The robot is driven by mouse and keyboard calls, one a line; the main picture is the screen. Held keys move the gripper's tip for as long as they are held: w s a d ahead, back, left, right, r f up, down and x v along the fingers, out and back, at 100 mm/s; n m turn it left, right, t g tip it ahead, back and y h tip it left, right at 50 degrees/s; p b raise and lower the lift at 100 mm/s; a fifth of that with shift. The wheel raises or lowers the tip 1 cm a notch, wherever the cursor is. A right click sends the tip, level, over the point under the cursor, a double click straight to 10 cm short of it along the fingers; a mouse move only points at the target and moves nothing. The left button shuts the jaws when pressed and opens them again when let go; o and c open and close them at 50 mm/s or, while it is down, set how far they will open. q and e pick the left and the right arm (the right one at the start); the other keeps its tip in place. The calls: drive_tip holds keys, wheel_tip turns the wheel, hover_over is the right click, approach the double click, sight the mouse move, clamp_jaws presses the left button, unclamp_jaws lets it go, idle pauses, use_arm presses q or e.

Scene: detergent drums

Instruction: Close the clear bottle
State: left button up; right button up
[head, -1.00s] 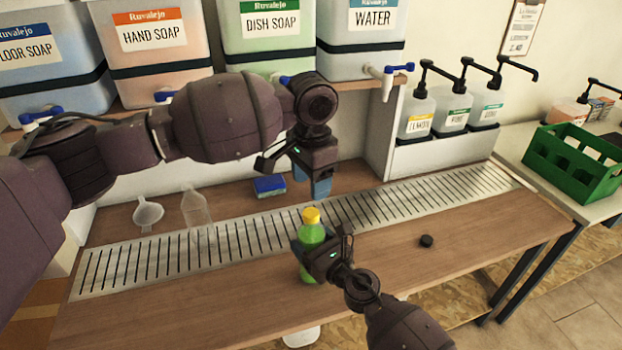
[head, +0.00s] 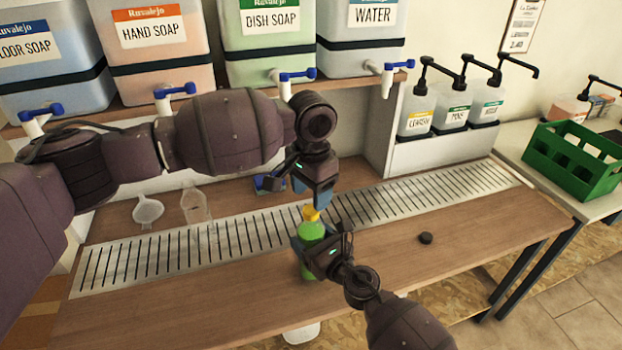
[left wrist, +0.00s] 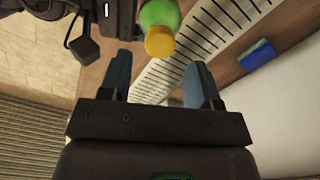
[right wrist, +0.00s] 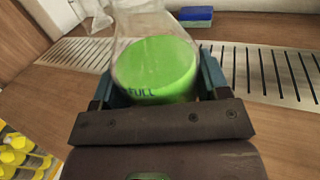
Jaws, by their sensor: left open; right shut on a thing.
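My right gripper (head: 318,250) is shut on a bottle of green liquid (head: 308,262), held upright at the front of the drain grate. In the right wrist view this bottle (right wrist: 155,65) has see-through walls and a "FULL" mark. A yellow cap (head: 311,213) sits on its top; whether it is tight I cannot tell. My left gripper (head: 313,192) is open and empty just above the cap. In the left wrist view the cap (left wrist: 159,41) lies beyond the open fingers. An empty clear bottle (head: 194,206) stands behind the grate at left, with no cap visible.
A clear funnel (head: 148,210) is left of the empty bottle. A black cap (head: 425,238) lies on the counter at right. A blue sponge (left wrist: 257,54) lies behind the grate (head: 440,189).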

sight(311, 209)
use_arm(q)
drive_tip(key=shift+f, duration=2.2)
drive_tip(key=shift+c, duration=0.2)
drive_tip(key=c, duration=0.9)
drive_tip(key=o, duration=1.1)
drive_tip(key=shift+c, duration=0.2)
drive_tip(key=shift+r, duration=0.1)
wheel_tip(311, 209, up, 12)
